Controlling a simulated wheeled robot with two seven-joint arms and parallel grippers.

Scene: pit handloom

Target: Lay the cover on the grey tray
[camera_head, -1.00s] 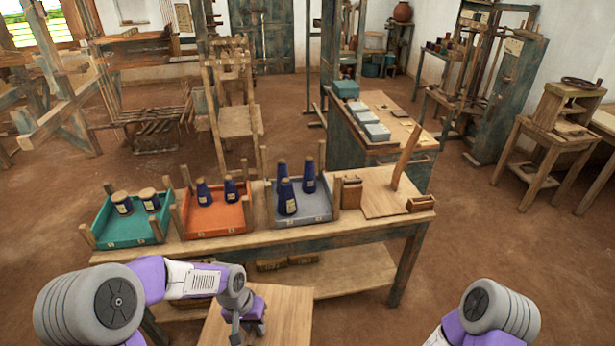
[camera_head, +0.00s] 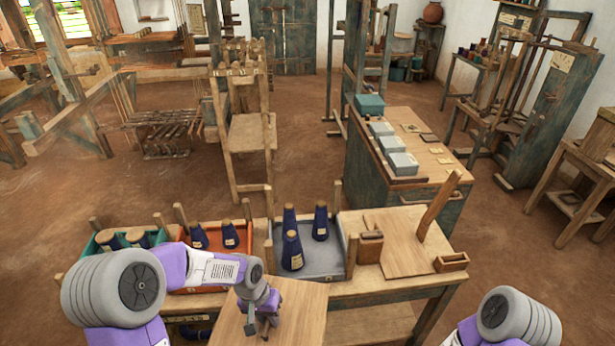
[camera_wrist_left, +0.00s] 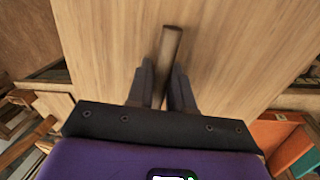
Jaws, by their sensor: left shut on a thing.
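The cover is a flat light-wood board (camera_head: 300,310) with a peg handle (camera_wrist_left: 170,45). My left gripper (camera_head: 262,326) is shut on that handle, and the board fills much of the left wrist view (camera_wrist_left: 225,50). The board is in front of the table, overlapping its near edge in the head view. The grey tray (camera_head: 334,277) stands on the table beyond and to the right of the gripper. Three navy cones (camera_head: 292,252) stand in it. My right gripper is out of view; only part of that arm shows at lower right.
The orange tray (camera_head: 205,290) with navy cones and the green tray (camera_head: 90,251) stand left of the grey one, partly hidden by my left arm. Corner posts rise by the trays. Right of them lie a wooden board (camera_head: 400,255), a slanted post (camera_head: 437,205) and small boxes (camera_head: 452,262).

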